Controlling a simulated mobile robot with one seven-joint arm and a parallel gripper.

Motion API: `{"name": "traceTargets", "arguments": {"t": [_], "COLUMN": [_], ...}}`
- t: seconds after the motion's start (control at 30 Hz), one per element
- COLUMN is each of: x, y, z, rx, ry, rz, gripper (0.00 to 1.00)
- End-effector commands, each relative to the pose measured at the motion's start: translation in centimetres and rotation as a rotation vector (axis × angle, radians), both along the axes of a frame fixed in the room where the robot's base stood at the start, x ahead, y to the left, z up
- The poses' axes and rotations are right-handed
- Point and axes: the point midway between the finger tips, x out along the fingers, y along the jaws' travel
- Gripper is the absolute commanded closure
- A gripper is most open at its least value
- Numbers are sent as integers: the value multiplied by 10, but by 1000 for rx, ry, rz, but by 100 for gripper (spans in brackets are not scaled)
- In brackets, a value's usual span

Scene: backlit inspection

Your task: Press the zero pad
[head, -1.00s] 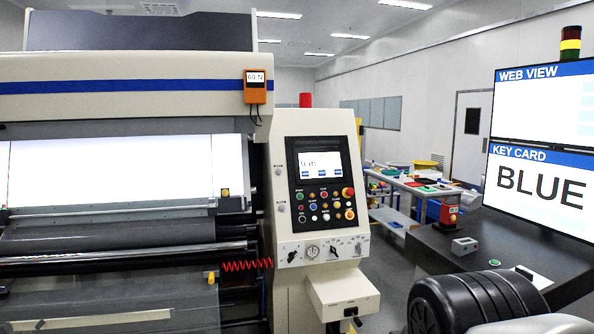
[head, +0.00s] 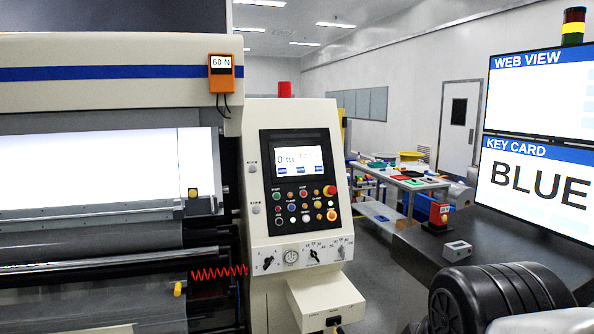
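The machine's control panel (head: 297,180) stands upright left of centre, facing me. Its lit screen (head: 299,158) shows a reading that begins with "0 m", partly blurred. A row of small blue pads (head: 299,170) lies along the bottom of the screen. Their labels are too small to read, so I cannot tell which is the zero pad. Below the screen are rows of coloured push buttons (head: 304,205). A black ribbed part of my arm shows at the bottom right. My gripper is not in view, and nothing is touching the panel.
A dark desk (head: 420,240) at right carries a small grey box (head: 457,250) and a red device (head: 439,214). A monitor (head: 540,185) shows "KEY CARD BLUE". A beige box (head: 325,300) juts out below the panel. An orange gauge (head: 221,72) reads 60 N. The panel's front looks clear.

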Motion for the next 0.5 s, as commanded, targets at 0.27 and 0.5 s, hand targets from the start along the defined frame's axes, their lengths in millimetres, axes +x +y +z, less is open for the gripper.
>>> {"name": "traceTargets", "arguments": {"t": [0.27,0.5], "x": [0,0], "y": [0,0], "z": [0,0], "rx": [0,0], "ry": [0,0], "rz": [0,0], "gripper": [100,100]}}
